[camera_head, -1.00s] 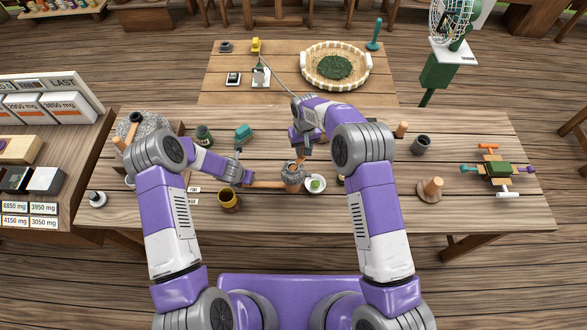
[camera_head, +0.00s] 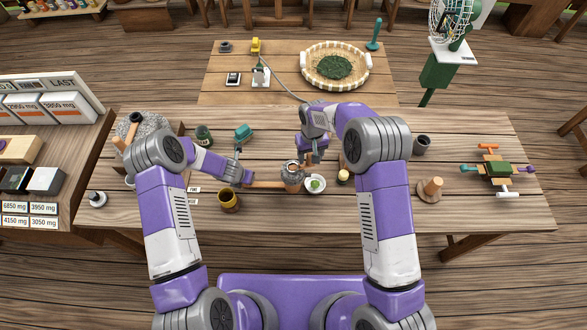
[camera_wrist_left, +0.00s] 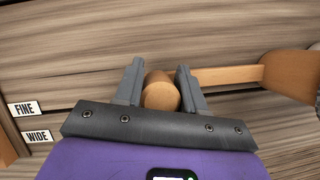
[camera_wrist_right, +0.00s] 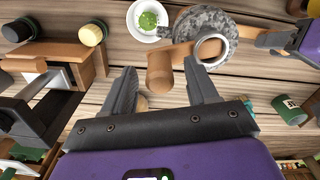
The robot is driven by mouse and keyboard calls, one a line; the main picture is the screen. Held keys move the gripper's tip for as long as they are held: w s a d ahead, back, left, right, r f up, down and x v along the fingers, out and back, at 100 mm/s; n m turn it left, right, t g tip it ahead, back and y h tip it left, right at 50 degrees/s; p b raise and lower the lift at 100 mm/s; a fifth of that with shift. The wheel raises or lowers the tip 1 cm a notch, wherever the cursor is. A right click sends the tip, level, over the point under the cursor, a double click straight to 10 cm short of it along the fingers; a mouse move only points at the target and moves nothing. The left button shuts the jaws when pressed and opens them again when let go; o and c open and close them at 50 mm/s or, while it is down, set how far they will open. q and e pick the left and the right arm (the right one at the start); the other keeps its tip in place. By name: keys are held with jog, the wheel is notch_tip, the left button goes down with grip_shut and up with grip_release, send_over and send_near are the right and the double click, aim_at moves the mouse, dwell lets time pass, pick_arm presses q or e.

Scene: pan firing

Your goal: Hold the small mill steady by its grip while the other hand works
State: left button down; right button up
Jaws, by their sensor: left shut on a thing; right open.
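The small mill (camera_head: 293,175) stands on the table's middle, with a grey speckled body and a wooden grip (camera_head: 265,184) reaching left. My left gripper (camera_head: 246,178) is shut on this grip; the left wrist view shows the grip's round end (camera_wrist_left: 161,94) between the fingers. My right gripper (camera_head: 314,158) is open above and just right of the mill. In the right wrist view, the mill's wooden crank knob (camera_wrist_right: 159,71) shows between or just beyond the open fingertips; I cannot tell whether they touch it. The crank arm joins a pale ring on the mill's top.
A white bowl with green contents (camera_head: 316,184) sits close right of the mill, and a yellow-topped jar (camera_head: 343,176) beyond it. A yellow cup (camera_head: 228,200) stands front left. The table's front right is mostly clear.

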pick_arm(q)
jog(key=shift+a, duration=0.1)
pick_arm(e)
notch_tip(320, 180, up, 34)
jog(key=shift+f, duration=0.15)
dwell(0.8)
pick_arm(q)
jog(key=c, duration=0.6)
grip_release()
jog(key=v, duration=1.2)
jog(key=shift+s, duration=0.1)
